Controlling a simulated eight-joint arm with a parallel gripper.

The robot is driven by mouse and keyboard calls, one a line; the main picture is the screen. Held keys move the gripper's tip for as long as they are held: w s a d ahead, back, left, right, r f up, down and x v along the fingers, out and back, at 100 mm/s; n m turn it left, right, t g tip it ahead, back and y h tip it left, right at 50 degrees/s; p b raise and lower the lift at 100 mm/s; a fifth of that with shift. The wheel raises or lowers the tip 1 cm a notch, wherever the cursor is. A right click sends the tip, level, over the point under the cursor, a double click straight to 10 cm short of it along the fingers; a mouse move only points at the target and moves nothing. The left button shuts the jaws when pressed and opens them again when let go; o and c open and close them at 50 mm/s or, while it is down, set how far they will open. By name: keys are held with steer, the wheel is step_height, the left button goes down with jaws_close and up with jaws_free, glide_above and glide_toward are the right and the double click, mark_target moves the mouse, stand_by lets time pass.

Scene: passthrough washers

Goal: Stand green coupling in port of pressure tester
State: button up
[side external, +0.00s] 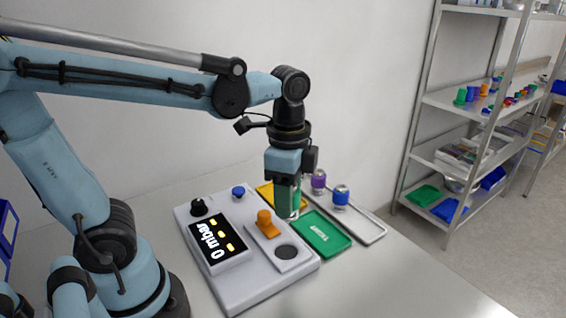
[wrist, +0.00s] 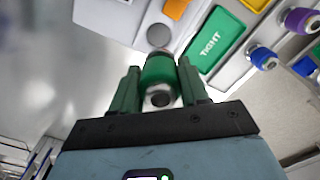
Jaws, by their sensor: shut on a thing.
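The green coupling (wrist: 158,72) is between the two fingers of my gripper (wrist: 160,85) in the wrist view, with its metal end towards the camera. In the side external view my gripper (side external: 290,205) hangs down beside the pressure tester (side external: 240,290), near its back right edge, and the coupling is mostly hidden by the fingers. The dark round port (side external: 286,252) is on the tester's right part, in front of an orange clamp or knob (side external: 264,222). The port shows as a grey disc in the wrist view (wrist: 158,35). The coupling is apart from it.
The tester has a lit display (side external: 213,240), a black knob (side external: 198,207) and a blue knob (side external: 238,192). Purple (side external: 319,181) and blue (side external: 341,195) couplings stand at a pale tray.

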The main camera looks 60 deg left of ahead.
steer(key=shift+s+a+f, duration=0.1)
steer(key=shift+s+f, duration=0.1)
steer(key=shift+f, duration=2.3)
steer(key=shift+f, duration=0.25)
steer(key=shift+f, duration=0.75)
steer(key=shift+f, duration=0.2)
steer(key=shift+f, duration=0.4)
steer(key=shift+f, duration=0.2)
steer(key=shift+f, duration=0.55)
